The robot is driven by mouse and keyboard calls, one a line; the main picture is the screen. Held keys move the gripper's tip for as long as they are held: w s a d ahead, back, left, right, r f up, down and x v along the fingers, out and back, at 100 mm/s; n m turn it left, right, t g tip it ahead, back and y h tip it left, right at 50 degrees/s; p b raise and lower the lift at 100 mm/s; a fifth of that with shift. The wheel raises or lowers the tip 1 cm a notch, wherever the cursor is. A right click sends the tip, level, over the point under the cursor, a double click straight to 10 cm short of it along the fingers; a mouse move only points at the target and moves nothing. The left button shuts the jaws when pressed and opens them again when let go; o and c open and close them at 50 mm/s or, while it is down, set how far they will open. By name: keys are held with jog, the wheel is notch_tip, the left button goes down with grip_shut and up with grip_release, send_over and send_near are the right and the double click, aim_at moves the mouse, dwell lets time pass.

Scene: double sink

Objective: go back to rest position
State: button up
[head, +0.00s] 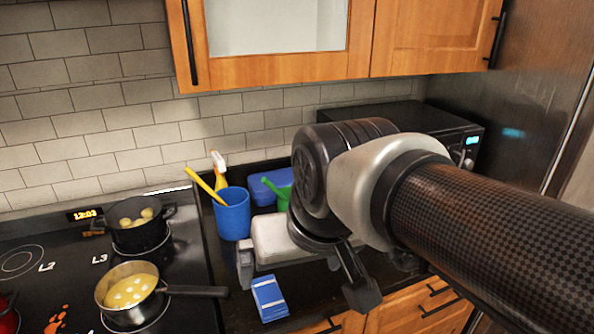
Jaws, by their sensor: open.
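My gripper (304,278) hangs over the dark counter in the head view, with its fingers spread wide and nothing between them. My arm comes in from the right and covers the middle and right of the counter. A small blue box with pale lines (269,298) lies on the counter near its front edge, just below and beside the left finger. I cannot tell the exact height of my gripper above the counter.
A blue cup (232,213) with a yellow stick, a yellow spray bottle (218,172) and a blue container (268,187) stand behind. A black pot (141,233) and steel pan (129,291) are on the stove at left. A microwave (440,129) and cabinets (275,45) border the space.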

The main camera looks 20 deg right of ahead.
jog(key=shift+s+r+n+p, duration=0.25)
jog(key=shift+r+p, duration=0.6)
jog(key=shift+s+r+n+p, duration=0.2)
jog(key=shift+r+n+p, duration=0.05)
jog(key=shift+r+p, duration=0.6)
